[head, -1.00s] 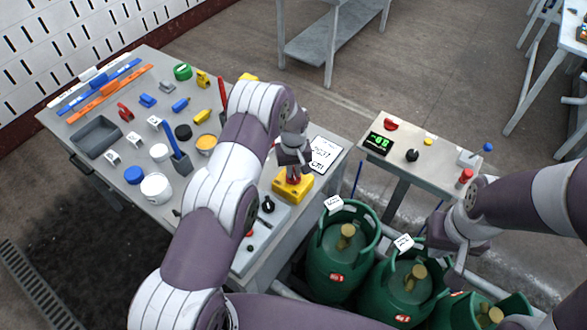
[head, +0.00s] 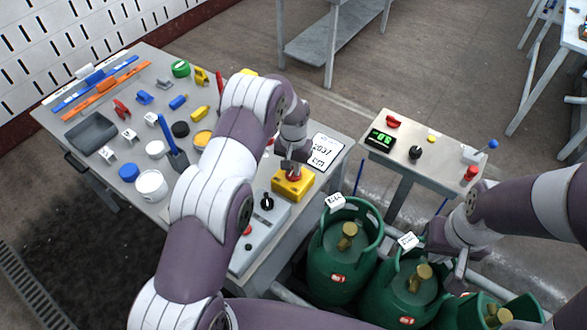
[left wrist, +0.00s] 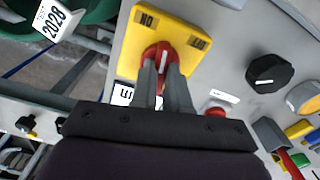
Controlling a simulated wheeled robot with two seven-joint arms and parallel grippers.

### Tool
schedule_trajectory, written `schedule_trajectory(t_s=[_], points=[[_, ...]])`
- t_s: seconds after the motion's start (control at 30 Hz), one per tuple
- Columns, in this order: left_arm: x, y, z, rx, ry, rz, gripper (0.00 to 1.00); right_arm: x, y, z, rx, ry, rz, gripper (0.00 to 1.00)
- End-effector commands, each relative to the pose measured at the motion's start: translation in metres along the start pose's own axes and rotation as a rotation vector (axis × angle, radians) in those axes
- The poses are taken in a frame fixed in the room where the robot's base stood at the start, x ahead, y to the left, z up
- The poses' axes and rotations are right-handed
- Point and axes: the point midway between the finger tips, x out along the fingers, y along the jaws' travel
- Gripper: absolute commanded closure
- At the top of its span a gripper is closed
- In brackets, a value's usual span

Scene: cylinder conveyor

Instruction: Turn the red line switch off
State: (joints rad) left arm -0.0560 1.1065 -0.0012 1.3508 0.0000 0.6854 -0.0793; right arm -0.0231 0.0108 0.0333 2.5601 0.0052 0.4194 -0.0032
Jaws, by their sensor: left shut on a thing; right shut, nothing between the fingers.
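The red line switch (left wrist: 161,52) is a red rotary knob on a yellow box (left wrist: 185,32) that carries two dark labels in the left wrist view. In the head view the yellow box (head: 279,187) stands at the table's right side. My left gripper (left wrist: 162,70) is shut on the red knob, one finger on each side, and it hides part of the knob. In the head view my left gripper (head: 291,171) comes down onto the box from above. My right gripper (head: 447,246) is shut and empty above the green gas cylinders; its fingertips are hard to make out.
A grey panel beside the box bears a black knob (head: 267,202) and small buttons. A white card (head: 325,152) lies behind the box. Green cylinders (head: 345,262) stand to the right. A small console (head: 440,160) with a green display stands further right. Tools crowd the table's left part.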

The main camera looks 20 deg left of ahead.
Motion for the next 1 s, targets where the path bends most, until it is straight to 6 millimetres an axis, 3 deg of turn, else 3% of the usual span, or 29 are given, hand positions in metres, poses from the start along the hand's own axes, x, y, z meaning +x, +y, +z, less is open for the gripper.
schedule_trajectory(t_s=[0.4,1.0], points=[[0.002,0.000,0.000,0.392,0.000,0.000,1.00,0.020,0.000,0.002,0.000,0.000,0.000,1.00],[0.001,0.000,0.000,0.879,0.000,0.000,1.00,0.033,0.000,0.004,0.000,0.000,0.000,1.00]])
